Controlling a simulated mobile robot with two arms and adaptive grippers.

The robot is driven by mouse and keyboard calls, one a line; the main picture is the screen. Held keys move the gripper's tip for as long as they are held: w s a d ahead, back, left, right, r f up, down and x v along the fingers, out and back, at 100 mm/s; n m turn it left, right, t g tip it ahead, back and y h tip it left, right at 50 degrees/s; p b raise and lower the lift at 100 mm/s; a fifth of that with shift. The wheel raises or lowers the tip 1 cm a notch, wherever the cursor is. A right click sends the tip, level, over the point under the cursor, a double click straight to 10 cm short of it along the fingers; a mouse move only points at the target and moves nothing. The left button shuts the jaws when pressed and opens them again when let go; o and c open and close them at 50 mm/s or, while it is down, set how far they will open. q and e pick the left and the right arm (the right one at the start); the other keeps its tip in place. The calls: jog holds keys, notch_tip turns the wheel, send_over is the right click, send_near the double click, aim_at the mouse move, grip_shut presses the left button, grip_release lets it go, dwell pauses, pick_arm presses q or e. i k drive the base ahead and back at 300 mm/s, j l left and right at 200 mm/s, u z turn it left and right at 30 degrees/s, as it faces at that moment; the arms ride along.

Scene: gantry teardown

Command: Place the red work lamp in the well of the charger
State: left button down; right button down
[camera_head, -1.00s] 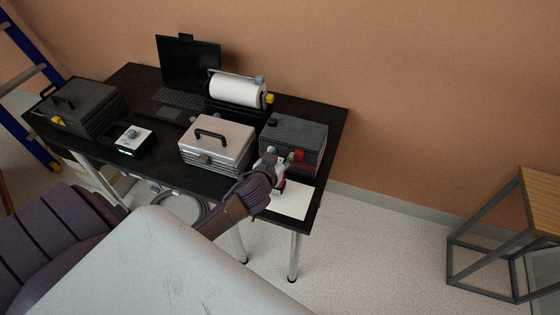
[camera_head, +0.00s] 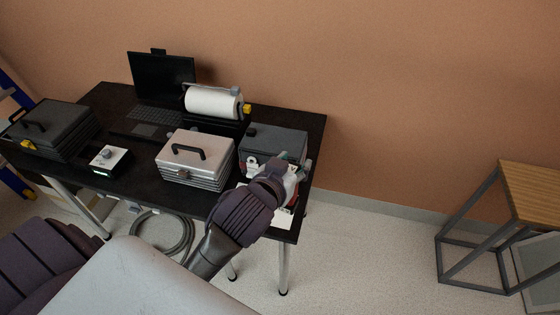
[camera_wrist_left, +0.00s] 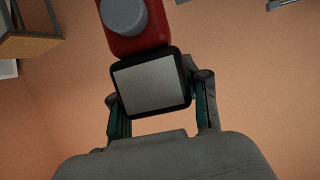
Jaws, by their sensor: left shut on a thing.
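The red work lamp (camera_wrist_left: 150,83) has a red body with a grey knob and a black-framed pale panel. My left gripper (camera_wrist_left: 158,92) is shut on it, with one finger at each side of the panel. In the head view my left gripper (camera_head: 293,164) is in front of the dark toolbox at the table's right end; the wrist hides most of the lamp. A small black box with a white top, a grey knob and a green light, apparently the charger (camera_head: 110,158), sits on the left of the table; its well cannot be made out. My right gripper is out of view.
The black table (camera_head: 140,184) also bears a silver toolbox (camera_head: 195,157), a dark toolbox (camera_head: 272,146), another dark case (camera_head: 55,130), a laptop (camera_head: 160,78), a paper roll (camera_head: 212,102) and a white sheet (camera_head: 283,219). A wooden-topped stool (camera_head: 533,190) stands right.

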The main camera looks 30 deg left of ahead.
aim_at(92, 156)
jog(key=j+u, duration=0.15)
jog(key=j, duration=0.75)
jog(key=j+u, duration=0.1)
jog(key=j, duration=0.8)
jog(key=j+u, duration=0.15)
jog(key=j, duration=0.7)
jog(key=i+j+u, duration=0.1)
jog(key=j, duration=0.8)
jog(key=i, duration=0.05)
